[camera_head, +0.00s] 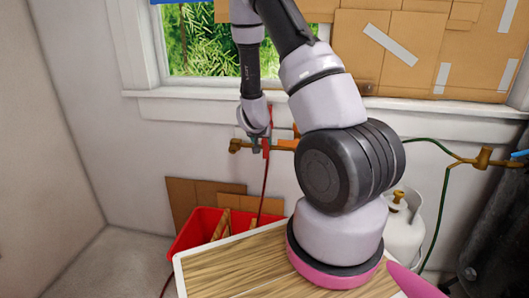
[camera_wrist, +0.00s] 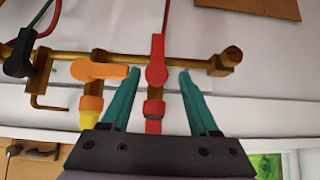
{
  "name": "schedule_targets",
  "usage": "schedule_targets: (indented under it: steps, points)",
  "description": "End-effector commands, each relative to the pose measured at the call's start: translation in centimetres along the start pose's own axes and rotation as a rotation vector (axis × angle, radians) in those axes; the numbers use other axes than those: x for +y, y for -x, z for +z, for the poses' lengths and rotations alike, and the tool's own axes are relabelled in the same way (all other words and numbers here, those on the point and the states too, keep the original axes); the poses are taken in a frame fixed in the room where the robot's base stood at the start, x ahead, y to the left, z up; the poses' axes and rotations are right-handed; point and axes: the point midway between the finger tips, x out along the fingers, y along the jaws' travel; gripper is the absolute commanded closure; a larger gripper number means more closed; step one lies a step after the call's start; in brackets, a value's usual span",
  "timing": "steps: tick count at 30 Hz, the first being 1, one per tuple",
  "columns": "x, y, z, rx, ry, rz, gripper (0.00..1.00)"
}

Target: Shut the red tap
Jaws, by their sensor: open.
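The red tap (camera_wrist: 156,62) sits on a brass pipe (camera_wrist: 207,63) on the wall. Its lever runs across the pipe, in line with the red hose (camera_wrist: 167,14) in the wrist view. My gripper (camera_wrist: 159,75) is open, with one teal finger on each side of the tap's lower part and visible gaps on both sides. In the head view my gripper (camera_head: 255,142) is at the pipe under the window, and the red tap (camera_head: 267,144) shows just right of it, partly hidden.
An orange tap (camera_wrist: 100,70) and a black tap (camera_wrist: 20,55) sit left of the red one in the wrist view. A red crate (camera_head: 190,232) with cardboard stands below the pipe. A white gas bottle (camera_head: 405,238) stands at right, behind my arm.

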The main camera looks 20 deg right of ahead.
Motion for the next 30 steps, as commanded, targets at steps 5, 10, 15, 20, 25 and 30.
schedule_targets:
  steps: [5, 10, 15, 20, 25, 30]
  points:
    - [0.5, -1.4, 0.5, 0.012, 0.011, 0.017, 0.39]
    - [0.5, -3.9, 0.5, 0.010, 0.010, 0.017, 0.39]
    - [0.6, -7.3, 0.4, 0.010, 0.010, 0.017, 0.39]
    - [0.6, -9.8, 0.4, 0.010, 0.011, 0.016, 0.39]
    - [0.6, -11.3, 0.3, 0.011, 0.010, 0.015, 0.39]
    - [0.5, -11.6, 0.3, 0.011, 0.011, 0.015, 0.39]
